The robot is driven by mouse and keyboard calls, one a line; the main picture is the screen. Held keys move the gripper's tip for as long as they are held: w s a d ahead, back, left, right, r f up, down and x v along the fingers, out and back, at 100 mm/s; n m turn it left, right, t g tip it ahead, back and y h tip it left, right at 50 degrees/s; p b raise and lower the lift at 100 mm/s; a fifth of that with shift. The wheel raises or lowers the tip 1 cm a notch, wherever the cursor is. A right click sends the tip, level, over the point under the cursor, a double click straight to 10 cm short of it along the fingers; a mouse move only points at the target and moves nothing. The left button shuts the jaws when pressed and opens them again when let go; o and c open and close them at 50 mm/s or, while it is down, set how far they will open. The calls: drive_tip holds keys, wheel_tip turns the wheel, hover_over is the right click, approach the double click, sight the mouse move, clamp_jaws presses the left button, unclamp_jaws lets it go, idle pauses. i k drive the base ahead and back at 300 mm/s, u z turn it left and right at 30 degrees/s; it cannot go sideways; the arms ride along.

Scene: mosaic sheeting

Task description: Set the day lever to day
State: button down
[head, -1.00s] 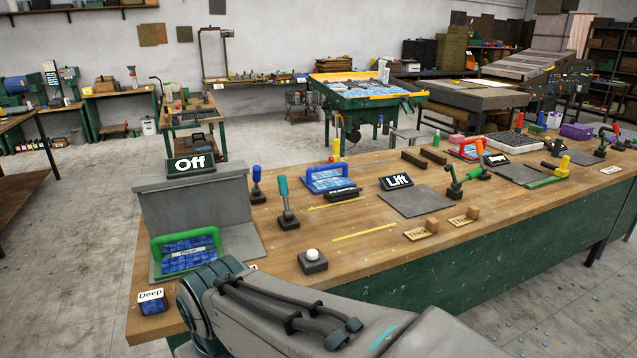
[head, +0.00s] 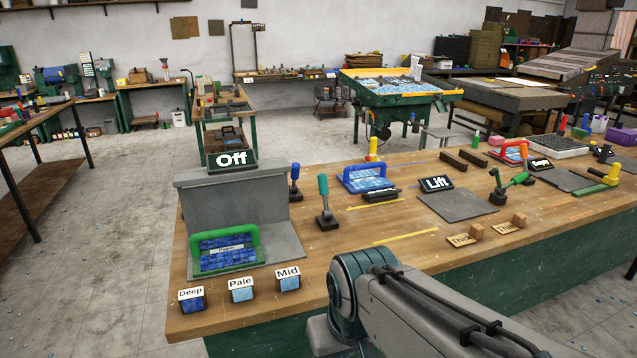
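Several levers stand on the workbench (head: 330,255) in the head view, and I cannot read a "day" label on any of them. A blue-handled lever (head: 295,186) stands upright just right of the grey stand with the "Off" sign (head: 232,159). A teal-handled lever (head: 325,203) stands upright in front of it and to its right. My gripper is not in view; only my grey arm shows at the bottom.
A green-handled frame of blue tiles (head: 224,250) stands by the grey stand (head: 236,205). Blocks marked Deep (head: 192,300), Pale (head: 241,290) and Mid (head: 288,279) line the front edge. A "Lift" sign (head: 436,184) stands by a grey plate (head: 458,206). Open floor lies left.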

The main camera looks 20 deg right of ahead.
sight(326, 214)
drive_tip(key=i, duration=1)
